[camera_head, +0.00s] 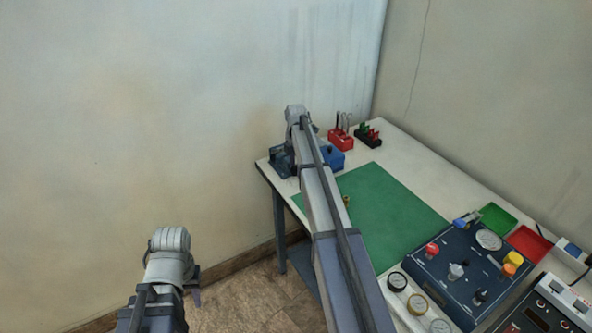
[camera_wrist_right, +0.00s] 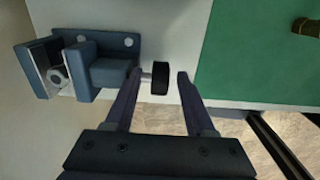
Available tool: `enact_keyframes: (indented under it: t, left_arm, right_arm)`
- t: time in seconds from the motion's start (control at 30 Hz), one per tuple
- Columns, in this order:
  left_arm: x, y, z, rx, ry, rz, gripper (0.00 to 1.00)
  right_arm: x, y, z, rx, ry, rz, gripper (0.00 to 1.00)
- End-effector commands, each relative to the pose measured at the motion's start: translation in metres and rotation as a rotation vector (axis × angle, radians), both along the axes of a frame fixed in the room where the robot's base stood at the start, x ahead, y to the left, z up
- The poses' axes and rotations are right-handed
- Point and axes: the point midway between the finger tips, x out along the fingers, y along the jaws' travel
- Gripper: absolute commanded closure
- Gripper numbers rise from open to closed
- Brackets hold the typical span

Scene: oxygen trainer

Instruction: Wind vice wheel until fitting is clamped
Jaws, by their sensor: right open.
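The blue-grey vice (camera_wrist_right: 110,68) is bolted at the table's corner; it also shows in the head view (camera_head: 282,161), partly behind my right arm. A pale round fitting (camera_wrist_right: 57,76) sits between its jaws; I cannot tell whether both jaws touch it. The dark vice wheel (camera_wrist_right: 160,78) is on a short shaft at the vice's right side. My right gripper (camera_wrist_right: 160,81) is open, with one fingertip on each side of the wheel; contact is unclear. My left gripper (camera_head: 194,288) hangs low at the left, away from the table, its fingers mostly hidden.
A green mat (camera_head: 395,205) covers the table middle, with a small brass piece (camera_head: 346,201) on it. A red holder (camera_head: 341,139) and a black rack (camera_head: 368,136) stand behind. A control panel (camera_head: 465,268) and gauges (camera_head: 417,304) fill the near right.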

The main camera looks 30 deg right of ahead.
Motion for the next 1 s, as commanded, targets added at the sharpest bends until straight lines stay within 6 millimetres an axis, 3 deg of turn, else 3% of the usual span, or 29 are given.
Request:
enact_keyframes:
  t: [0.07, 0.5, 1.0]
  left_arm:
    - [0.0000, 0.0000, 0.0002, 0.000, 0.000, 0.000, 0.62]
    - [0.0000, 0.0000, 0.0001, 0.000, 0.000, 0.000, 0.62]
    - [-0.0001, 0.0000, -0.0009, 0.000, 0.000, 0.000, 0.62]
  right_arm:
    - [0.0000, 0.0000, 0.0002, 0.000, 0.000, 0.000, 0.52]
    - [0.0000, 0.0000, 0.0001, 0.000, 0.000, 0.000, 1.00]
    - [0.0004, -0.0016, -0.0008, 0.030, 0.002, -0.002, 1.00]
